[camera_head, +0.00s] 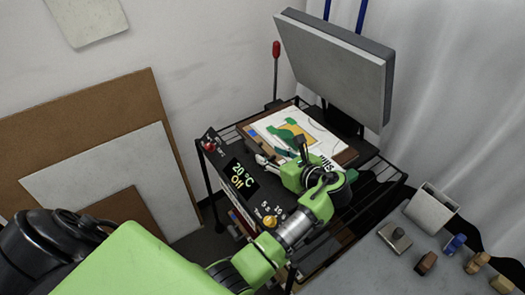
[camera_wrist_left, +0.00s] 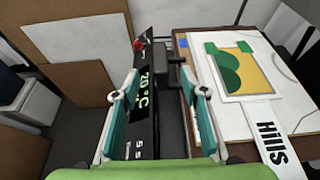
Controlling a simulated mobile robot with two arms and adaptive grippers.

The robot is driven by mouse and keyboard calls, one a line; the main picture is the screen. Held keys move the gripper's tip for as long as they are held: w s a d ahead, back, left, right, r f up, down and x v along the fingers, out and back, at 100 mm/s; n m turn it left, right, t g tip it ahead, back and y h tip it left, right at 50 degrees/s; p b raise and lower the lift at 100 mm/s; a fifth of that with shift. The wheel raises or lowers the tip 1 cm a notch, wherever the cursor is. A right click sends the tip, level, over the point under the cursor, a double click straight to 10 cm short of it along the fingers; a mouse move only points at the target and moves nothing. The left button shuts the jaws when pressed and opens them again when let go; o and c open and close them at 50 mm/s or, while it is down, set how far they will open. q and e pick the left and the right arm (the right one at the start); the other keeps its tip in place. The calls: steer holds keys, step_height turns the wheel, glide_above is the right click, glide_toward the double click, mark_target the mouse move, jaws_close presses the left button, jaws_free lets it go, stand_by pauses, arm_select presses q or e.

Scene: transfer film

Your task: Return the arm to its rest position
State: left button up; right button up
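My left arm, green with grey and black joints, reaches in from the lower left. My left gripper (camera_head: 284,152) hangs over the front left part of the heat press. In the left wrist view its two teal fingers (camera_wrist_left: 162,95) stand wide apart, with nothing held between them. Below them are the press's black control panel (camera_wrist_left: 147,85) and a dark block. The printed picture with green hills and the word "Hills" (camera_head: 288,135) lies flat on the press's lower bed, close to the gripper. My right gripper is not in view.
The press's grey upper plate (camera_head: 335,75) is tilted up, behind the bed. A red-knobbed lever (camera_head: 276,55) stands behind. The panel (camera_head: 240,178) reads 20 °C, Off. Boards (camera_head: 100,170) lean on the left wall. A grey table (camera_head: 390,270) at right holds an open box (camera_head: 432,204) and several stamp-like pieces.

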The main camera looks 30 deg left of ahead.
arm_select(q)
steer(key=s+d+f+n+g+h, duration=0.15)
steer(key=s+f+n+h, duration=0.35)
steer(key=s+f+n, duration=0.7)
steer(key=s+d+r+n+h, duration=0.1)
steer(key=s+d+n+h, duration=0.3)
steer(key=s, duration=0.5)
steer(key=s+d+r+n+h, duration=0.2)
steer(key=s+d+n+h, duration=0.15)
steer(key=s, duration=0.55)
step_height(320, 180, down, 34)
steer(key=s+g+b, duration=0.2)
steer(key=b, duration=0.5)
steer(key=s+a+f+b, duration=0.1)
steer(key=s+f+b, duration=0.1)
steer(key=s+f, duration=0.6)
steer(key=s+a+f+b, duration=0.1)
steer(key=s+f+b, duration=0.2)
steer(key=s+f, duration=0.6)
step_height(320, 180, down, 5)
steer(key=shift+a+r+g, duration=0.2)
steer(key=shift+a+g, duration=0.2)
steer(key=shift+g, duration=0.05)
steer(key=shift+n, duration=0.25)
